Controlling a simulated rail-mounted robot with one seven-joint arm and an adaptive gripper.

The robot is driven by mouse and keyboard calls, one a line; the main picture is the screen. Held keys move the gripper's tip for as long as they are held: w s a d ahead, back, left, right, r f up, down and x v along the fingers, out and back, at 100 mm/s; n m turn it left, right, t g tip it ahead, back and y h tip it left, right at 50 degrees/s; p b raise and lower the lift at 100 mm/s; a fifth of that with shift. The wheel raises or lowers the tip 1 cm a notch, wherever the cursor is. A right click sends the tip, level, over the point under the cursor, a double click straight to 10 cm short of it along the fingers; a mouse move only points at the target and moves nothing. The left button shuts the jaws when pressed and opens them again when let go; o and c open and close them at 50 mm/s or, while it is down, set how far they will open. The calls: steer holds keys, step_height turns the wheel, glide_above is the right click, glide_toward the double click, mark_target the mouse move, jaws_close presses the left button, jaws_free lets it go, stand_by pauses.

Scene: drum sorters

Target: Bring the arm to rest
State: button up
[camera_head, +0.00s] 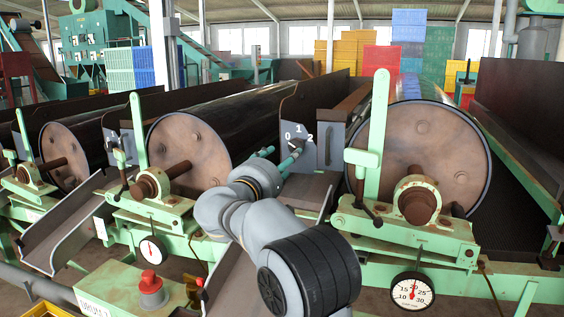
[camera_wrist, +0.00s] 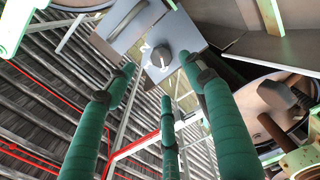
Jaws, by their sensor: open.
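My arm reaches up from the bottom middle of the head view, its wrist bent toward a grey selector plate (camera_head: 322,162) marked 0, 1 and 2. My gripper (camera_head: 283,152) has green fingers that are spread apart, with nothing between them. It is in front of the plate, and the fingertips overlap its lower left part in the picture. In the wrist view my gripper (camera_wrist: 160,76) shows three open fingers pointing at the plate. A dark round knob (camera_wrist: 160,57) on the plate shows between and beyond the fingertips, apparently untouched. The exact gap cannot be told.
Large rusty drums (camera_head: 418,150) on green frames stand either side of my arm. A green upright lever (camera_head: 374,125) rises right of the plate. Dial gauges (camera_head: 412,290) and a red button (camera_head: 151,282) are low in front. Stacked crates (camera_head: 408,40) stand far behind.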

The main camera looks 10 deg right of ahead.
mark_target(296, 147)
steer(key=shift+w, duration=0.1)
steer(key=x, duration=1.1)
steer(key=shift+w+d+r, duration=0.1)
steer(key=shift+w, duration=0.3)
steer(key=shift+s, duration=0.1)
